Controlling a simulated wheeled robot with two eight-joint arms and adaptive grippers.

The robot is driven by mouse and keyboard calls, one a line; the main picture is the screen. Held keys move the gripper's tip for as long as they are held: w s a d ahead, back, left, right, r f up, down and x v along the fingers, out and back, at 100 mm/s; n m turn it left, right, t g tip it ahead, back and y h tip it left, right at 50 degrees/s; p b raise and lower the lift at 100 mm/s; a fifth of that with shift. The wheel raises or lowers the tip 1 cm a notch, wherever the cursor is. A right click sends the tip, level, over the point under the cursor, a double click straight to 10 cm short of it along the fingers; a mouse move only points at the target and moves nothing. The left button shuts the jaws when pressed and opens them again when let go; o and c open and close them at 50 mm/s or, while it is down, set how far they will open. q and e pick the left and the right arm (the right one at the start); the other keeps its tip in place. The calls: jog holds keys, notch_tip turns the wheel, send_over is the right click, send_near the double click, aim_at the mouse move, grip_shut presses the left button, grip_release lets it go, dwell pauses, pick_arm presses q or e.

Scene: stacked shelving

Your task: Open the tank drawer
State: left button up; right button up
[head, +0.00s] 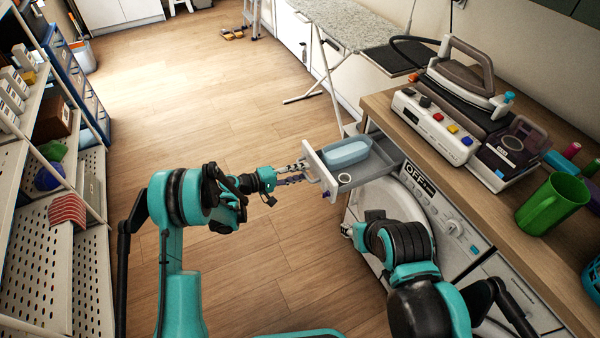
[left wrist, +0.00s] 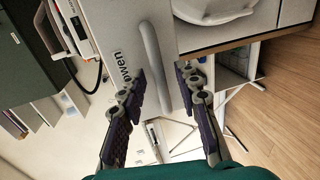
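The tank drawer (head: 372,170) is pulled out from the white washing machine (head: 447,212) under the counter. A light blue tub (head: 347,153) and a small white ring (head: 343,177) are in it. Its white front panel (head: 318,168) faces my left gripper (head: 292,174). In the left wrist view, the pale bar handle (left wrist: 149,50) on the panel lies between the open fingers (left wrist: 160,78); I see a gap on the right and cannot tell whether they touch. My right gripper (head: 347,230) is low, before the machine; its fingers are mostly hidden.
A steam iron station (head: 455,105) and a green mug (head: 552,203) stand on the wooden counter (head: 500,215). Shelving (head: 45,255) lines the left side. An ironing board (head: 345,25) is at the back. The wooden floor in between is clear.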

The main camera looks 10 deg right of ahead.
pick_arm(q)
jog(key=v, duration=1.2)
jog(key=s+a+r+m+y, duration=0.1)
jog(key=s+a+r+y, duration=0.2)
jog(key=s+r+y, duration=0.55)
jog(key=s+a+r+m+t+y, duration=0.1)
jog(key=s+a+r+y, duration=0.1)
jog(key=s+a, duration=0.3)
jog(key=s+a+r+m+y, duration=0.2)
jog(key=s+a, duration=0.4)
jog(key=s, duration=0.7)
jog(key=shift+s+r+t+y, duration=0.4)
jog(key=shift+r+y, duration=0.15)
jog(key=shift+y, duration=0.5)
